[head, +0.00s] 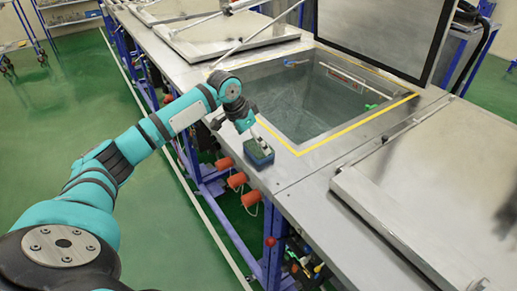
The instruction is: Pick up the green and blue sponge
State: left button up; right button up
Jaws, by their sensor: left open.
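The green and blue sponge (259,153) lies on the steel bench top near its front edge, just in front of the open tank. Its top looks dark green and its lower side blue. My left gripper (257,140) is directly above the sponge and points down at it. Its jaws are open, with the fingertips close to the sponge's top. I cannot tell whether they touch it. My right gripper is not in view.
An open tank (278,80) with a yellow taped rim is sunk in the bench behind the sponge. Its raised lid (385,32) stands at the back. A closed lid (430,215) lies to the right. Orange knobs (236,180) stick out below the bench edge.

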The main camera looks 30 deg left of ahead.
aim_at(258, 146)
pick_arm(q)
jog(key=p+x, duration=0.1)
jog(key=x, duration=0.2)
jog(key=shift+w+f, duration=0.1)
jog(key=shift+f, duration=0.25)
jog(key=shift+w+f, duration=0.15)
jog(key=shift+f, duration=0.35)
jog(key=c, duration=0.4)
jog(key=shift+c, duration=0.2)
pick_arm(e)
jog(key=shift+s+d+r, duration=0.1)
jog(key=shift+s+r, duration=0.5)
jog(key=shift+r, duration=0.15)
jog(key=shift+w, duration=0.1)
